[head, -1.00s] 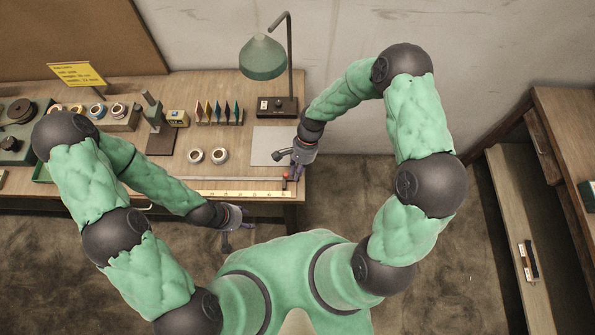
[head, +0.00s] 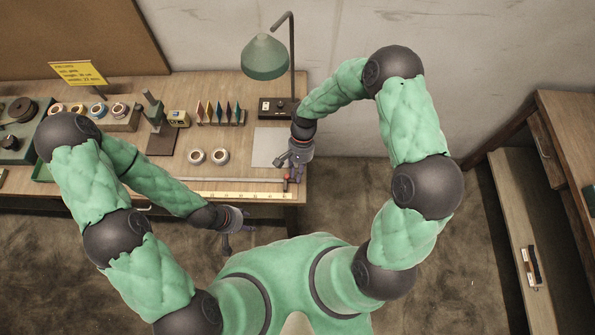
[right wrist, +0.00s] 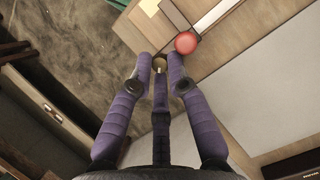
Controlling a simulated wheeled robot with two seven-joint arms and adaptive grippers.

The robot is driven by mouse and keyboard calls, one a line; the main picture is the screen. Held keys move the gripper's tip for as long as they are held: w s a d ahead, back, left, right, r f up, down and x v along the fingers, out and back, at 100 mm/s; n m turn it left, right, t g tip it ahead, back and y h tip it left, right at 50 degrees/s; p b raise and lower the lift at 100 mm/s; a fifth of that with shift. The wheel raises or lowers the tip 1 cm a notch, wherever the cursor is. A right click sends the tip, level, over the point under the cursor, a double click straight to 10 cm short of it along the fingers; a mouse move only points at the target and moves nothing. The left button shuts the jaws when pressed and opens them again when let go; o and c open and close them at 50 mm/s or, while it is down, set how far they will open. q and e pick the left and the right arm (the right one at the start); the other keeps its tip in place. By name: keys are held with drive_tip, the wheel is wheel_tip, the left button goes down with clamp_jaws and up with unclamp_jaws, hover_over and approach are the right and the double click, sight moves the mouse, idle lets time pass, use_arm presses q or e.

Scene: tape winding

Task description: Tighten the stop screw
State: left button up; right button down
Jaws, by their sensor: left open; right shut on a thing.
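My right gripper (right wrist: 159,65) is shut on a small brass-coloured knob, which looks like the stop screw (right wrist: 160,66). The fingers hide most of it in the right wrist view. A red ball-shaped knob (right wrist: 186,43) sits just beside the fingertips. In the head view my right gripper (head: 296,178) points down at the right end of the measuring strip (head: 240,195), and the screw itself is too small to make out. My left gripper (head: 230,242) is open and empty in front of the bench's front edge.
The wooden bench (head: 90,203) carries two tape rolls (head: 196,157), a row of coloured cards (head: 220,112), a green lamp (head: 264,57) and a grey sheet (head: 268,147). A shelf unit (head: 520,220) stands at the right. The floor between is free.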

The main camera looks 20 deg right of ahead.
drive_tip(key=c, duration=1.2)
unclamp_jaws()
drive_tip(key=shift+s, duration=0.1)
drive_tip(key=shift+r, duration=0.1)
drive_tip(key=shift+v, duration=3.95)
